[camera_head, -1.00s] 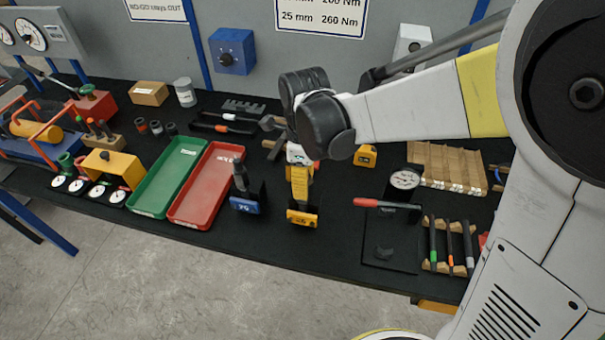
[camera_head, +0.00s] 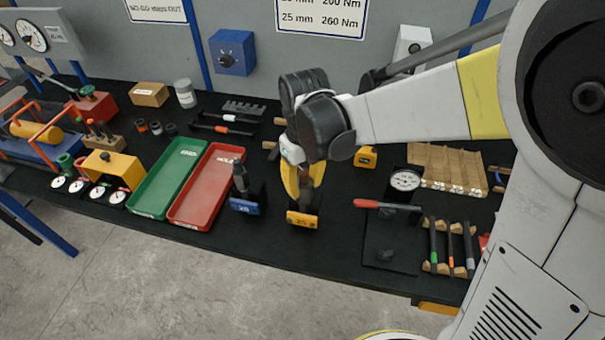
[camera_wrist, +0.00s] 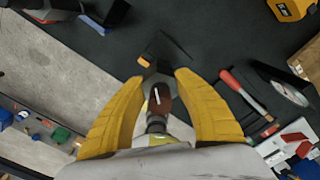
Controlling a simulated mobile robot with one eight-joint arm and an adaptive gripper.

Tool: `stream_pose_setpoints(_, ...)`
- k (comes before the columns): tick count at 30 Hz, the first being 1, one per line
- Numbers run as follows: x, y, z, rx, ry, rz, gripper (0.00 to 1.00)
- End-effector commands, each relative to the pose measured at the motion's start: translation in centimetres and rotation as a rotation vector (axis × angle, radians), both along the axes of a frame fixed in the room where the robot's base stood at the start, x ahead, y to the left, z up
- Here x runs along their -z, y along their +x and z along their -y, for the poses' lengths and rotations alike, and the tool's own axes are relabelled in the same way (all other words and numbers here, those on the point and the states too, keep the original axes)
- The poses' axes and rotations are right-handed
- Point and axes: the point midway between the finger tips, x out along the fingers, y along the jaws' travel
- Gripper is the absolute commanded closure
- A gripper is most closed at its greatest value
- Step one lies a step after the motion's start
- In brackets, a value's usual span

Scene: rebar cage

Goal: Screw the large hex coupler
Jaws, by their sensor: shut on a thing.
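My gripper (camera_head: 304,184) points down over the stand with the yellow 25 label (camera_head: 302,219) near the front of the black bench. Its two yellow fingers stand either side of a dark brown piece, which I take to be the large hex coupler (camera_wrist: 160,98). In the wrist view the gripper (camera_wrist: 161,78) has its fingers around this piece, which is in line with a grey bar end. The exact contact and the thread are too small to see. The stand's yellow label also shows in the wrist view (camera_wrist: 146,61).
A blue-labelled stand (camera_head: 243,206) with an upright bar is close on the left. Beyond it lie a red tray (camera_head: 190,213) and a green tray (camera_head: 150,205). On the right are a red-handled tool (camera_head: 370,203), a dial gauge (camera_head: 405,180) and a wooden rack (camera_head: 447,166).

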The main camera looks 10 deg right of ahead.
Motion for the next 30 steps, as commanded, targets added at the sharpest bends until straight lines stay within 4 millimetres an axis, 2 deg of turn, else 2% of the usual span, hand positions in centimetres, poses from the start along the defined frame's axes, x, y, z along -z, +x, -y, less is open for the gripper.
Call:
stream_pose_setpoints(18,0.05,-0.06,0.02,0.039,0.000,-0.001,0.95)
stream_pose_setpoints(19,0.05,-0.06,0.02,0.039,0.000,-0.001,0.55)
stream_pose_setpoints(20,0.04,-0.05,0.02,0.039,0.000,-0.001,0.46)
stream_pose_setpoints(21,0.04,-0.05,0.02,0.039,0.000,-0.001,0.41)
stream_pose_setpoints(30,-0.11,-0.01,0.00,0.039,0.000,0.000,0.41)
